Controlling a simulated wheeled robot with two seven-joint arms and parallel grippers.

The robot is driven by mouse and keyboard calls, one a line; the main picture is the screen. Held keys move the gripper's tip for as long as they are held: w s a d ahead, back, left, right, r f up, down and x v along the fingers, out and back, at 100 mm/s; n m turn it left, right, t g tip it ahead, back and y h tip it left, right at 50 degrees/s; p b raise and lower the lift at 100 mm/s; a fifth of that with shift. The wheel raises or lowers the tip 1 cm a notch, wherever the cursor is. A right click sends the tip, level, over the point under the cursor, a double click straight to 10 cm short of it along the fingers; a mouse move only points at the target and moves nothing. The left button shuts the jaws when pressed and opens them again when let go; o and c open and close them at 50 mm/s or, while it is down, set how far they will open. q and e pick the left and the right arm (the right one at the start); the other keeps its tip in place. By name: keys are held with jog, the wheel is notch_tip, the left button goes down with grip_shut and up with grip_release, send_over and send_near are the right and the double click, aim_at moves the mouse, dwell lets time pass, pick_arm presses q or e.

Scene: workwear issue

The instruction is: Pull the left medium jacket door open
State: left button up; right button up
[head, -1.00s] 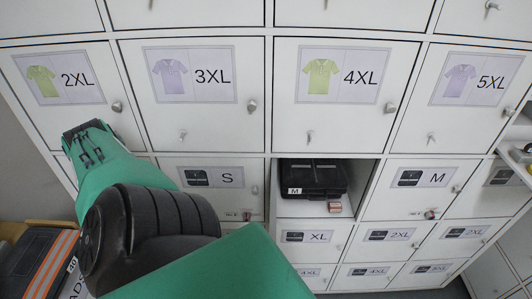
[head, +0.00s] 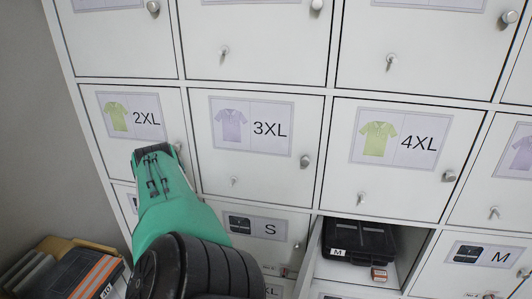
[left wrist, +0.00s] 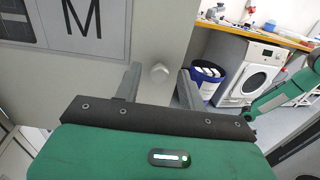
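The medium jacket door (left wrist: 150,35), white with a large M label, fills the upper left of the left wrist view. The room shows past its right edge, so it stands swung out. Its round knob (left wrist: 160,73) sits between the two fingers of my left gripper (left wrist: 160,88), with gaps visible on both sides. In the head view the open compartment (head: 416,250) shows a black box marked M (head: 358,241) inside; the door appears there at most as a thin edge. My left arm hides the left gripper in that view. My right gripper does not show.
Closed locker doors with knobs surround the opening, such as the S door (head: 232,258) and 3XL door (head: 262,172). Folded workwear (head: 72,268) lies lower left. The wrist view shows a washing machine (left wrist: 250,75), a blue bin (left wrist: 206,82) and my right arm (left wrist: 285,97).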

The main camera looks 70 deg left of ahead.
pick_arm(q)
jog(key=b+v, duration=0.2)
jog(key=v, duration=1.1)
jog(key=shift+s+a+b, duration=0.25)
jog(key=shift+s+b, duration=0.05)
jog(key=shift+b, duration=0.1)
